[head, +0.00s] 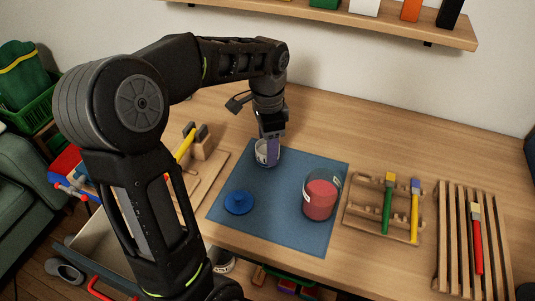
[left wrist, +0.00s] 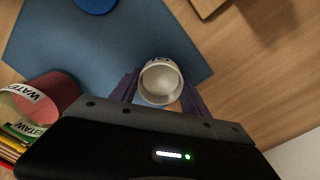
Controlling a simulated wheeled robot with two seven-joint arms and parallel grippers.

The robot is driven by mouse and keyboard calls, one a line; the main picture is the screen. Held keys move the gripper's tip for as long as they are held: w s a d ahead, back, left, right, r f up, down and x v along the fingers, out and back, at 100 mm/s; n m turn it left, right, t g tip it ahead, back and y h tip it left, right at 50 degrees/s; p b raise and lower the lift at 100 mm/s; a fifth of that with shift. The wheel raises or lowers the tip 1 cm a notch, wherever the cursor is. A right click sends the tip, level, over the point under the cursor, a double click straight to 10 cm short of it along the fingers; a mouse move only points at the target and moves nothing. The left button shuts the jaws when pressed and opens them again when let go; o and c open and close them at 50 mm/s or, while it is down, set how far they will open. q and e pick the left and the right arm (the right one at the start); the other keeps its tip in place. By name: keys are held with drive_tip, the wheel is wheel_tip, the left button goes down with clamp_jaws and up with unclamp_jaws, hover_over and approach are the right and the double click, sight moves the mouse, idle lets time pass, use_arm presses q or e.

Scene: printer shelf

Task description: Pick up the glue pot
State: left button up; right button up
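The glue pot is a small white open pot (head: 261,154) with a label, standing on the blue mat (head: 290,172) near its back left corner. In the left wrist view I look down into the pot (left wrist: 160,82). My left gripper (head: 270,150) points down at it, its purple fingers on either side. The fingers look close against the pot's sides, but I cannot tell whether they press on it. One finger hides part of the pot in the head view. A round blue lid (head: 239,202) lies on the mat. My right gripper is not in view.
A red jar (head: 320,198) stands on the mat to the pot's right. A wooden rack (head: 360,215) with green and yellow brushes and a slatted rack (head: 452,240) with a red brush lie further right. A wooden holder (head: 203,143) is left. A wall shelf (head: 400,28) is above.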

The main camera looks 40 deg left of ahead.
use_arm(q)
drive_tip(key=c, duration=1)
drive_tip(key=shift+o, duration=0.2)
drive_tip(key=shift+r, duration=0.15)
wheel_tip(320, 180, up, 10)
drive_tip(key=p, duration=0.1)
drive_tip(key=shift+p, duration=0.35)
